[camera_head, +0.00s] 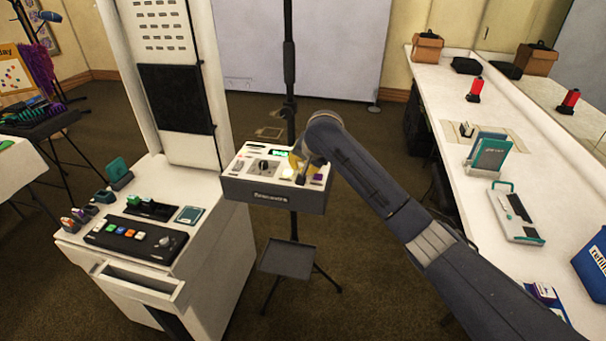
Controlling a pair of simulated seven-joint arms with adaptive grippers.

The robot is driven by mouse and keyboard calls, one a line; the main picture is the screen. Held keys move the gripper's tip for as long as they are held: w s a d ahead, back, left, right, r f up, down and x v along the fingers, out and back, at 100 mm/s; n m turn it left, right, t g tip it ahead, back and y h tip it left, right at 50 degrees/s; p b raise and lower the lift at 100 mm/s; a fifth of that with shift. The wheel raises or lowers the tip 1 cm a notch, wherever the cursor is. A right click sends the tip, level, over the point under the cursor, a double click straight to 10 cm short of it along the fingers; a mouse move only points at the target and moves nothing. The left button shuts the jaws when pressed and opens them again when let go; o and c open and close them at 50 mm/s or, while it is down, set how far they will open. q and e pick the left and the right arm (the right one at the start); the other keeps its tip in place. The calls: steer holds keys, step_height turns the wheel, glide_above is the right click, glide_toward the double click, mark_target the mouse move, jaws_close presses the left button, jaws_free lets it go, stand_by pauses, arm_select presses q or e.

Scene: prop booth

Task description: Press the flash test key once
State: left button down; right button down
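A light-topped control box (272,195) with a dark front stands on a pole in the middle of the view. Its top carries a dial, a small lit green display (279,152) and some small keys. I cannot tell which key is the flash test key; the lettering is too small to read. My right gripper (302,176) comes in from the lower right and points down at the right part of the box top. It hides part of that top. I cannot tell whether its tips touch a key, or whether they are open. My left gripper is out of view.
A white booth cabinet (221,245) at the left carries a dark panel of coloured buttons (136,240). A small dark tray (287,259) sits low on the stand. A long white counter (450,105) with bags and boxes runs along the right.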

steer(key=shift+r, duration=0.85)
steer(key=shift+r, duration=2.5)
steer(key=shift+d, duration=0.1)
